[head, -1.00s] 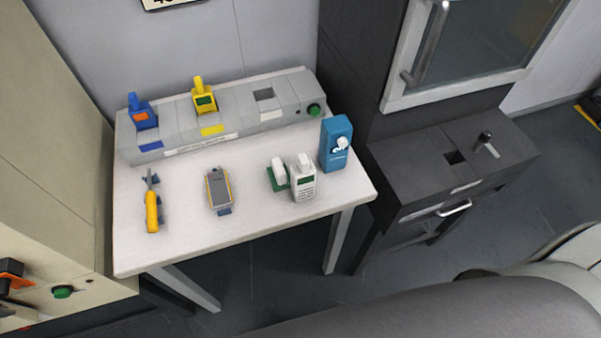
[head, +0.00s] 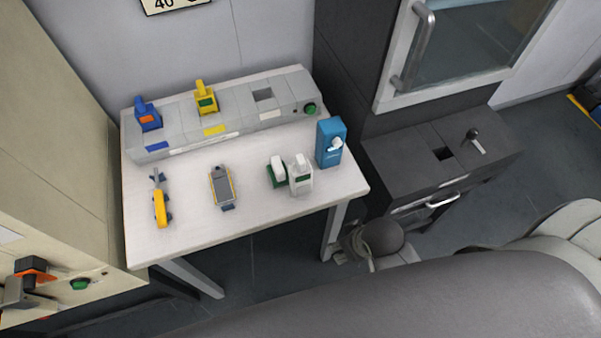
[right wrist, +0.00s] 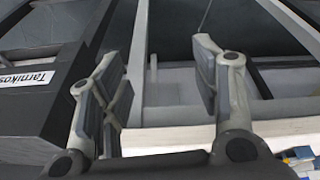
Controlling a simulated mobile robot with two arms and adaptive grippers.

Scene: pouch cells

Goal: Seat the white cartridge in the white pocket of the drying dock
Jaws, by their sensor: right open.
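The white cartridge (head: 301,181), with a raised white grip and a small green window, stands upright near the right front of the table. The drying dock (head: 180,143) is a long grey block along the table's back. Its white-labelled pocket (head: 263,95) shows as an empty dark opening. A blue cartridge (head: 148,120) and a yellow cartridge (head: 206,102) sit in the dock's other pockets. My right gripper (head: 340,256) is low beside the table's front right leg, well apart from the cartridge. In the right wrist view it (right wrist: 168,100) is open and empty. My left gripper is not seen.
A green-based white item (head: 277,172) stands against the cartridge's left, and a blue dispenser (head: 330,146) close on its right. A grey handheld device (head: 222,187) and a yellow tool (head: 160,206) lie further left. A dark cabinet (head: 405,165) stands right of the table.

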